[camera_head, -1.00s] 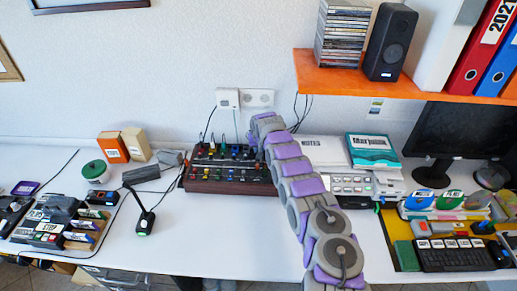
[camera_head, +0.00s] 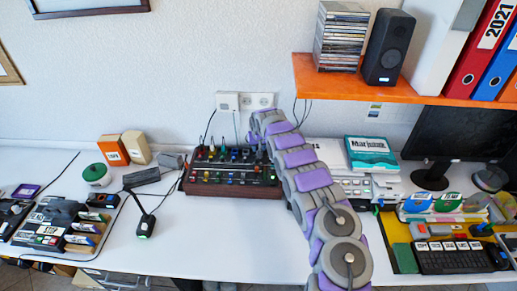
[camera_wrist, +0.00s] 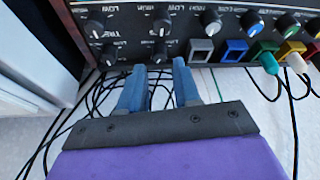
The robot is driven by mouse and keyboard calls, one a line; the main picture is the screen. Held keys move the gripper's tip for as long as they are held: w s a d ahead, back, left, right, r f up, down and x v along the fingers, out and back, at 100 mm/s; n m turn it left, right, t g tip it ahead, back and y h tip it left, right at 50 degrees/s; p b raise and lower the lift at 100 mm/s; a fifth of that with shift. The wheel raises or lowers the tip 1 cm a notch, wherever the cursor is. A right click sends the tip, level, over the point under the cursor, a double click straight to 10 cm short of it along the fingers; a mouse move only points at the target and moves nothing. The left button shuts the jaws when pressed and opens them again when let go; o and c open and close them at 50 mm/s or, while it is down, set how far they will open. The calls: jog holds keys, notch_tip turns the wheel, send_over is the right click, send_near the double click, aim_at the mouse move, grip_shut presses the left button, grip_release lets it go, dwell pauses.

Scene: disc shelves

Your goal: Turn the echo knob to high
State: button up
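The black control box (camera_head: 232,189) with wooden trim, knobs and colored plugs sits on the white desk left of my arm. In the wrist view its dark panel (camera_wrist: 185,30) fills the top, with several black knobs, including an upper-left knob (camera_wrist: 95,27) and an upper-middle knob (camera_wrist: 161,25). "LOW" labels show near them; I cannot read which knob is echo or its setting. My gripper (camera_wrist: 158,68) has two blue-grey fingers apart with nothing between them, just short of the panel's edge and lower-left knobs. In the head view my arm hides the gripper.
Colored plugs with cables, such as a green plug (camera_wrist: 270,62), stand right of the gripper. Loose black cables lie below the fingers. A small desk microphone (camera_head: 146,223) stands left of the box. An orange shelf (camera_head: 345,90) hangs above right.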

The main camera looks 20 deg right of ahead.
jog(key=d+p+v, duration=0.1)
jog(key=p+v, duration=0.1)
jog(key=v, duration=1)
jog(key=shift+s+a+r+p, duration=0.15)
jog(key=shift+a+r+p, duration=0.25)
jog(key=shift+a, duration=0.1)
